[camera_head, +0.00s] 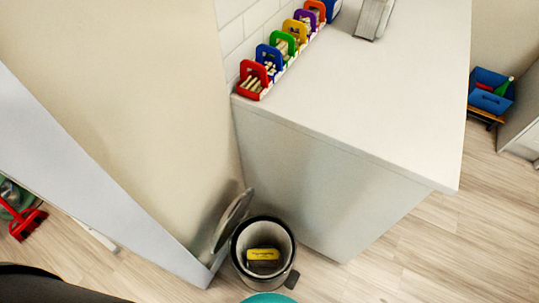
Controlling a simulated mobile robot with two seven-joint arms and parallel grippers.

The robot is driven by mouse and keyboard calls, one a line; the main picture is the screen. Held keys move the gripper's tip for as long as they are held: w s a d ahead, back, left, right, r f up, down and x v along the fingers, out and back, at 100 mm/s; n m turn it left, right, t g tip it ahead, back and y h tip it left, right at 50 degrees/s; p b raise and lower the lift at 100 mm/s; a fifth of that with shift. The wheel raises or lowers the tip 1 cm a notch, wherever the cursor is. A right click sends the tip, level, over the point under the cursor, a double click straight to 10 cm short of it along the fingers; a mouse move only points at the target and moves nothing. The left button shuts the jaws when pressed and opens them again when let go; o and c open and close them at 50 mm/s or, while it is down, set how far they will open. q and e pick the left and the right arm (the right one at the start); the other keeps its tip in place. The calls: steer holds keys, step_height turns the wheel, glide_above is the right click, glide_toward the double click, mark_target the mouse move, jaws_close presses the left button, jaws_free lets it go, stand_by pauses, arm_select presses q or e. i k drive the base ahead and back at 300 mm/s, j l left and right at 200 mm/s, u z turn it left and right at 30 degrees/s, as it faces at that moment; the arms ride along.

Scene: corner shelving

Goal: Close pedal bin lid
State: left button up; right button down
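The pedal bin (238,268) stands on the floor at the bottom centre, in the corner between the beige wall and the white counter unit. Its round grey lid (232,220) is open, tilted up at the back left beside the wall. A yellow and black item (263,257) lies inside the bin. A dark pedal (292,279) sticks out at the bin's lower right. Neither of my grippers is in view.
The white counter (380,110) stands right behind the bin, with a row of coloured holders (283,50) along its wall side. A teal rounded object (268,298) shows at the bottom edge. Floor at lower right is clear.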

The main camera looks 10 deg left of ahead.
mark_target(231, 217)
steer(key=k+l, duration=0.2)
steer(key=k, duration=0.35)
steer(key=k+l, duration=0.15)
steer(key=k, duration=0.35)
steer(key=k+l, duration=0.2)
steer(key=k, duration=0.35)
steer(key=k+l, duration=0.15)
steer(key=k, duration=0.35)
